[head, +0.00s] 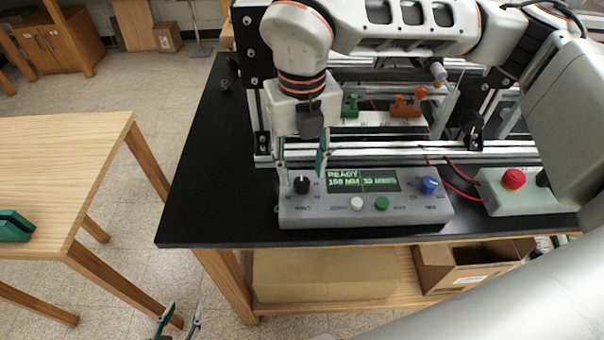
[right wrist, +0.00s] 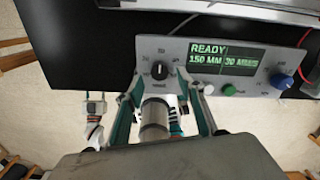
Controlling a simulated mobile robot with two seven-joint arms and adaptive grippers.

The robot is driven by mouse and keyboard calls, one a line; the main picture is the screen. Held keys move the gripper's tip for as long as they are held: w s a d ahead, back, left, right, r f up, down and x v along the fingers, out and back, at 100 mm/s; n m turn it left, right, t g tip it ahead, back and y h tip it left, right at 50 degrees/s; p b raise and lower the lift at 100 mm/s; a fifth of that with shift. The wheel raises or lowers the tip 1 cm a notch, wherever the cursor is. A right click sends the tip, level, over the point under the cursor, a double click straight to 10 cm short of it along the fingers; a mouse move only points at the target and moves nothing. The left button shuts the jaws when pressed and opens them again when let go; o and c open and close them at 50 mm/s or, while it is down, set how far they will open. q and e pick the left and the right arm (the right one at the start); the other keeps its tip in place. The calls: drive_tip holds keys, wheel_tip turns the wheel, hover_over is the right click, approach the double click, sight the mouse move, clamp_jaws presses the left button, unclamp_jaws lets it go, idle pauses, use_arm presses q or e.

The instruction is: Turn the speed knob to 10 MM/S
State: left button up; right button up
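The grey control box (head: 370,212) has a black knob (head: 302,185) at its left end, a blue knob (head: 429,185) at its right end and a lit display (head: 365,181). The display's top line reads READY; the line below seems to read 150 MM and 30 MM/S. In the right wrist view the black knob (right wrist: 160,70) has a white mark pointing about up; its dial labels are too small to read. My right gripper (head: 303,172) is open, fingertips on either side of the black knob with visible gaps. My left gripper (head: 182,310) is open and empty, low at the picture's bottom.
A white button (head: 356,202) and a green button (head: 381,203) sit below the display. A red stop button (head: 513,179) is on a box at right. The extrusion frame (head: 350,153) stands close behind. The black tabletop (head: 205,190) is clear at left.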

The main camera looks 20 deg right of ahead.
sight(302, 182)
drive_tip(key=shift+f, duration=1.6)
clamp_jaws()
